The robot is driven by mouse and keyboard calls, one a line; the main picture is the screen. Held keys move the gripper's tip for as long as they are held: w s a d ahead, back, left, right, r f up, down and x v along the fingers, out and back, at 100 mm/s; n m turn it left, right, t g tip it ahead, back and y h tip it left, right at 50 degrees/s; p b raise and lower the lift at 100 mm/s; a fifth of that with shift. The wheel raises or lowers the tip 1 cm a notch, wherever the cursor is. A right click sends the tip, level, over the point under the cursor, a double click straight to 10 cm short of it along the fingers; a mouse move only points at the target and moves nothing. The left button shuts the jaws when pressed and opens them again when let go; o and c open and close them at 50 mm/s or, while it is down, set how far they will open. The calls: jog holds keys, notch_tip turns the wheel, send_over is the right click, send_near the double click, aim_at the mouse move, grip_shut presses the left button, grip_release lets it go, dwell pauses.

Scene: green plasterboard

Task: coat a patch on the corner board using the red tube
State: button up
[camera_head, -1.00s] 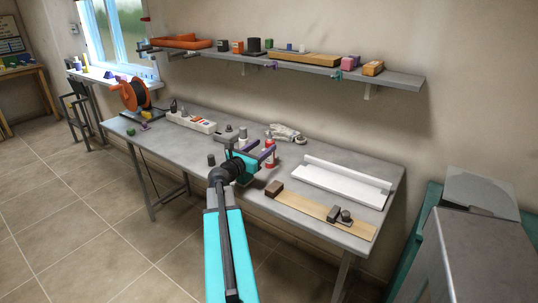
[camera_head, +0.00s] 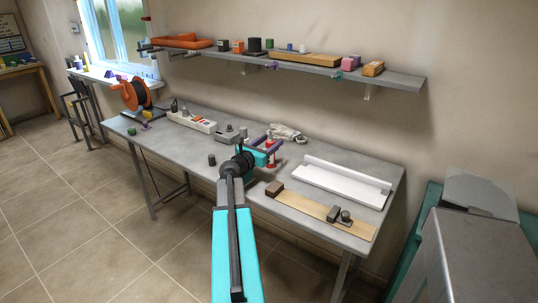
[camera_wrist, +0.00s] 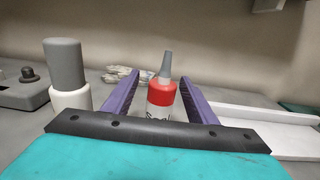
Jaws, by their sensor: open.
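The red tube is a bottle with a red shoulder, a pale labelled body and a grey nozzle. In the wrist view the red tube (camera_wrist: 162,95) stands upright between the purple fingers of my gripper (camera_wrist: 161,80), which are open with a gap on each side. In the head view my gripper (camera_head: 275,146) is over the middle of the bench and partly hides the red tube (camera_head: 272,163). The white corner board (camera_head: 340,184), an L-shaped piece, lies on the bench to the right of my gripper. Part of it shows at right in the wrist view (camera_wrist: 255,122).
A white bottle with a grey cap (camera_wrist: 66,75) stands left of my gripper. A pale glove-like bundle (camera_head: 284,131) lies behind. A wooden strip with dark blocks (camera_head: 310,207) lies along the front edge. A shelf (camera_head: 390,78) hangs above.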

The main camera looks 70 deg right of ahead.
jog(key=shift+p+x, duration=0.3)
jog(key=shift+x, duration=1.5)
jog(key=c, duration=1.3)
jog(key=shift+r, duration=0.2)
jog(key=s+a+r+p, duration=0.1)
jog(key=s+a+p, duration=0.1)
jog(key=a, duration=0.2)
jog(key=s+a+r+p, duration=0.2)
jog(key=a+p, duration=0.1)
jog(key=a, duration=0.1)
jog(key=s+a+r+p, duration=0.2)
jog(key=a+p, duration=0.1)
jog(key=shift+s+a, duration=0.3)
jog(key=shift+a, duration=0.1)
jog(key=shift+p, duration=0.6)
